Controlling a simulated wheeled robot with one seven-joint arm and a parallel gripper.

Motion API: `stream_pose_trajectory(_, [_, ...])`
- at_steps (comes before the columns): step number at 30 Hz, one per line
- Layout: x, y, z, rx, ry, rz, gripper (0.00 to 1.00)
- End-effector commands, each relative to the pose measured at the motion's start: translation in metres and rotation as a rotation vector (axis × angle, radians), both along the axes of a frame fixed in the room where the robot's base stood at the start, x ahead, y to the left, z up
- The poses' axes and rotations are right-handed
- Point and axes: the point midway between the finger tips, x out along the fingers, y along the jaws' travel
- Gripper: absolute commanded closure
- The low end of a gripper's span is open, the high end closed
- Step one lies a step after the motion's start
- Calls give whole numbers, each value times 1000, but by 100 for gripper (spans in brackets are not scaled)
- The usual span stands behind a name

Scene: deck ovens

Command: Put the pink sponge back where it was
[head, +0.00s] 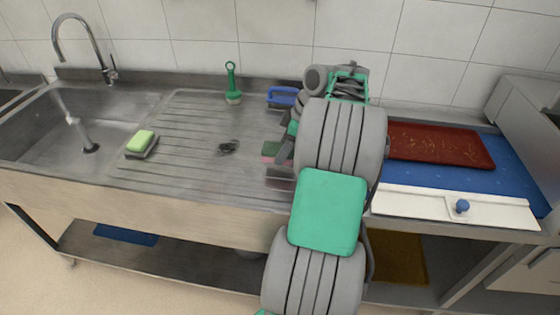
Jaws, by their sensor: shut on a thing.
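My gripper (287,148) is over the right part of the ribbed steel drainboard, mostly hidden behind my own arm. It is shut on a small block with green and dull pink sides, which looks like the pink sponge (270,149). A dull pinkish-grey piece (280,172) shows just below the sponge, partly covered by my arm. I cannot tell whether it is a holder or whether the sponge touches it.
A light green sponge (141,140) sits on a grey holder (143,153) beside the sink basin (55,140). A green-handled brush (232,85) stands behind. A small dark item (228,147) lies mid-drainboard. A blue item (283,97) is at the back. A red tray (440,143) lies right.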

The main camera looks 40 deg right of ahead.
Motion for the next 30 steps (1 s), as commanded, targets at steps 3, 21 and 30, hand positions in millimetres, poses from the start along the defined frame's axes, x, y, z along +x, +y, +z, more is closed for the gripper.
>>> stream_pose_trajectory(3, [10, 4, -17, 3, 2, 2, 75])
stream_pose_trajectory(21, [9, 2, -44, 0, 0, 0, 36])
stream_pose_trajectory(30, [9, 2, -44, 0, 0, -1, 21])
